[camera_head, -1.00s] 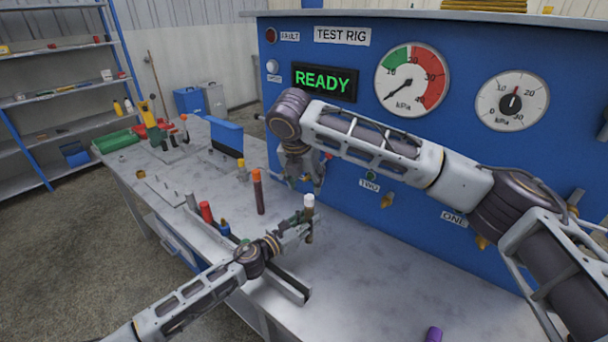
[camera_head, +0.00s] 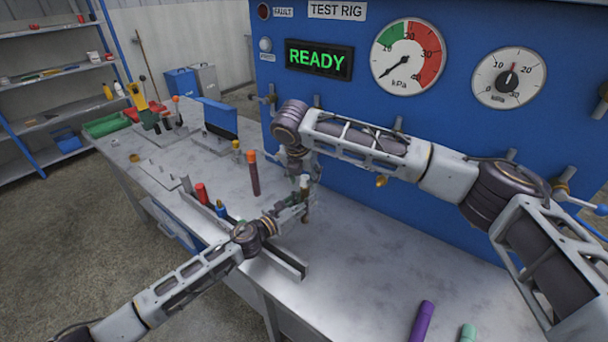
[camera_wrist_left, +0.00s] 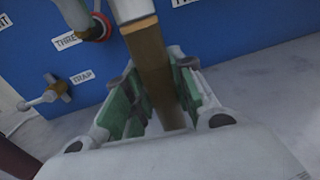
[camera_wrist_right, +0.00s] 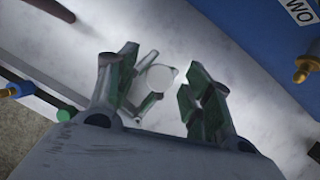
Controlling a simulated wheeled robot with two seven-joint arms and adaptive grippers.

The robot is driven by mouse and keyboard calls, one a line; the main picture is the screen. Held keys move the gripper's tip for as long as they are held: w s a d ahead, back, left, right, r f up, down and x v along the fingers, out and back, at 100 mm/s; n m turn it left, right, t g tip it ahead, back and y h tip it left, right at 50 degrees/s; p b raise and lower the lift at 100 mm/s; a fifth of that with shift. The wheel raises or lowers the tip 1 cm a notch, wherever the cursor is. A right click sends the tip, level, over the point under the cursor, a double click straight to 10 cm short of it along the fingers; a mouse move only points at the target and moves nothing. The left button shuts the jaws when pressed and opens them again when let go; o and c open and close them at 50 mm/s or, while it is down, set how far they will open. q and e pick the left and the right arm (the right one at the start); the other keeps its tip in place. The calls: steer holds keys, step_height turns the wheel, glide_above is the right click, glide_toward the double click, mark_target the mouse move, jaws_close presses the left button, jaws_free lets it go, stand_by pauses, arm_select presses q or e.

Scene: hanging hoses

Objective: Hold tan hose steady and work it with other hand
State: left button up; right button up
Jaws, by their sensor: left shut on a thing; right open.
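The tan hose (camera_wrist_left: 152,60) stands nearly upright with a white end (camera_wrist_left: 130,10) on top. My left gripper (camera_wrist_left: 155,92) is shut on its tan part below the white end. In the head view the white end (camera_head: 304,181) shows just above my left gripper (camera_head: 300,207). My right gripper (camera_wrist_right: 160,80) is open, pointing down over the hose. The round white end (camera_wrist_right: 160,77) lies between its fingers in the right wrist view, and I cannot tell whether they touch it. In the head view my right arm partly hides that gripper.
An orange-tipped brown hose (camera_head: 254,175) stands left of my grippers. Red (camera_head: 201,193) and blue (camera_head: 221,209) pieces stand by a dark rail (camera_head: 275,256). Purple (camera_head: 421,320) and green (camera_head: 467,333) hoses are at the front. The blue test rig (camera_head: 400,125) with ports stands behind.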

mark_target(304, 178)
steer(key=shift+c, duration=0.4)
steer(key=c, duration=1)
steer(key=shift+r, duration=3.1)
stand_by(0.8)
steer(key=shift+r, duration=1.35)
arm_select(q)
steer(key=o, duration=1.1)
